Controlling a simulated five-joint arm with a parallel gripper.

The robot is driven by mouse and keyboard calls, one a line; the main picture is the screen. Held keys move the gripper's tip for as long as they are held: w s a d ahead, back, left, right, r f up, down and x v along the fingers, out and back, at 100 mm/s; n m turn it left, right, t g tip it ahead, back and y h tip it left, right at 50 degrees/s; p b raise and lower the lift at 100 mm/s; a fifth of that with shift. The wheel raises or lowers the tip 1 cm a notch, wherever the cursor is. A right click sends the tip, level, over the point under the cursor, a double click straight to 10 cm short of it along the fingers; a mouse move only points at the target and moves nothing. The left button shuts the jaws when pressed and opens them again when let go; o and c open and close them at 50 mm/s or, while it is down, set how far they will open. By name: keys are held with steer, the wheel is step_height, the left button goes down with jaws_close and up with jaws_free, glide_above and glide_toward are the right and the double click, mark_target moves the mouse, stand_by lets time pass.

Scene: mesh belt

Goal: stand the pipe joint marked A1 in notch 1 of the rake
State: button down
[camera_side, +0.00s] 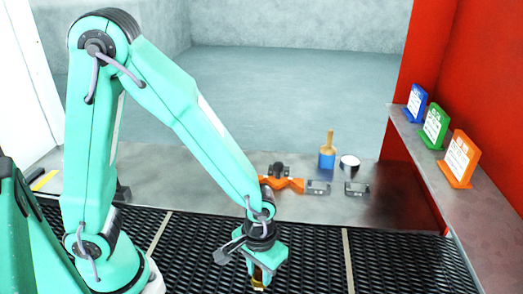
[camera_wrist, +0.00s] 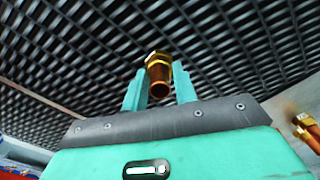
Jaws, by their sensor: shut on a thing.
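A brass and copper pipe joint (camera_wrist: 158,74) is between the two teal fingers of my gripper (camera_wrist: 157,88) in the wrist view. The gripper is shut on it. In the side view my gripper (camera_side: 262,272) is low over the black mesh belt, and a small golden part of the joint (camera_side: 259,284) shows below it. I cannot tell whether it touches the mesh. No A1 mark is readable. No rake or notch 1 can be made out for certain; an orange piece with a wavy edge (camera_side: 286,184) lies on the grey ledge behind the belt.
More copper fittings (camera_wrist: 307,128) show blurred at the wrist view's right edge. On the ledge are two small grey brackets (camera_side: 318,188), a blue pot with a brush (camera_side: 327,159) and a white-topped can (camera_side: 348,163). Blue, green and orange sign stands (camera_side: 459,160) line the right shelf.

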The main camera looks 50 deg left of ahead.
mark_target(259, 269)
steer(key=shift+r, duration=0.2)
steer(key=shift+r, duration=0.8)
steer(key=shift+s+d+r, duration=0.1)
steer(key=shift+r, duration=0.55)
steer(key=shift+s+d+r, duration=0.1)
steer(key=shift+r, duration=0.5)
steer(key=s+d+r, duration=0.5)
steer(key=s+r, duration=0.1)
steer(key=s, duration=0.3)
steer(key=shift+s+d+r, duration=0.2)
steer(key=shift+s+r, duration=0.1)
steer(key=shift+s, duration=0.1)
